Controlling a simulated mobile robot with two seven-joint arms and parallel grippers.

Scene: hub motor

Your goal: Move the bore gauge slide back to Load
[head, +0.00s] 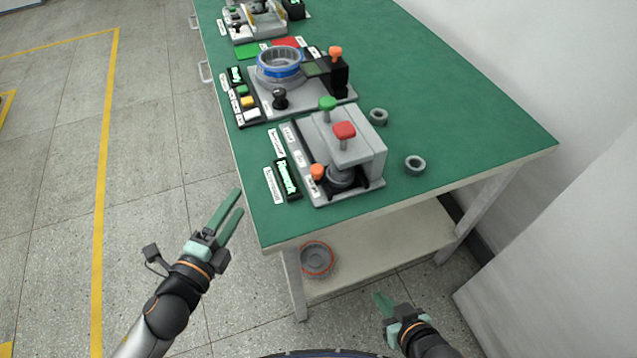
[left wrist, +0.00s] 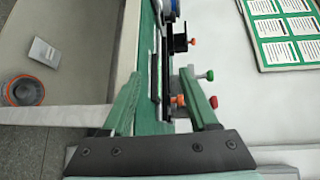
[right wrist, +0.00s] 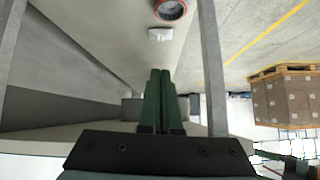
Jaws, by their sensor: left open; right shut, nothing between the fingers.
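The nearest station on the green bench is a grey fixture (head: 368,150) with a green knob (head: 327,103), a red knob (head: 344,130), an orange knob (head: 317,171) and a lit green display (head: 286,178). Small labels line its left side, too small to read. Behind it stands a station with a blue-banded ring (head: 279,66) and a black block (head: 340,75) topped by an orange knob. I cannot tell which holds the bore gauge slide. My left gripper (head: 240,200) is open and empty, left of the bench's near corner. My right gripper (head: 380,296) is shut and empty, low before the bench.
Two loose grey rings, a nearer one (head: 415,165) and a farther one (head: 379,116), lie right of the nearest station. An orange-rimmed round part (head: 317,259) sits on the lower shelf (head: 390,250).

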